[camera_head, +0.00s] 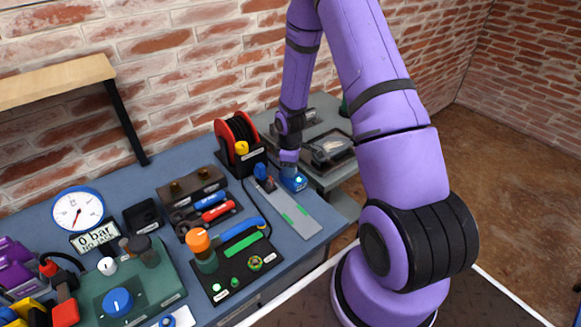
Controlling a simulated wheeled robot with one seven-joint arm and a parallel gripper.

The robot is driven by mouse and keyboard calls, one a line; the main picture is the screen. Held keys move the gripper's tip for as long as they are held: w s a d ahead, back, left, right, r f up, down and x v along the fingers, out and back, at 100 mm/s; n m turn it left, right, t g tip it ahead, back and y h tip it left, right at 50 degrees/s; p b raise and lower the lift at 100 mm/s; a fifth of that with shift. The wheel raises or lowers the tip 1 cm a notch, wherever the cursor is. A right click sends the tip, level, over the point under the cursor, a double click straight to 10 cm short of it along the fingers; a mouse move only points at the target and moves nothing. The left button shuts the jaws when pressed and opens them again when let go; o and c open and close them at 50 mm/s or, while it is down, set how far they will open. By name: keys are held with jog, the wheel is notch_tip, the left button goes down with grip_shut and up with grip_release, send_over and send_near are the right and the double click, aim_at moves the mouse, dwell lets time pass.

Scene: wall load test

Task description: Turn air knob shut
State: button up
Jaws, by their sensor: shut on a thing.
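A round blue knob (117,302) sits on top of a green box (158,290) at the lower left, and I cannot read a label that names it as the air knob. My gripper (289,168) is far from it, at the right end of the blue bench, pointing down. It is shut on a small blue part (295,181) with a pale glowing spot. The fingertips are small and partly hidden, so the exact grip does not show.
A grey strip with green marks (295,214) lies beside the gripper. A red and black reel (238,138), a tool tray (207,212) and a dark panel with an orange-topped post (199,243) crowd the bench (175,171). A wooden shelf (50,82) juts out at upper left.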

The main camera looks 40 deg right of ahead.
jog(key=shift+m, duration=0.3)
jog(key=m, duration=0.3)
jog(key=shift+m, duration=0.4)
jog(key=m, duration=0.4)
jog(key=shift+m, duration=0.3)
jog(key=m, duration=0.4)
jog(key=shift+m, duration=2.2)
jog(key=o, duration=0.9)
jog(key=shift+o, duration=0.2)
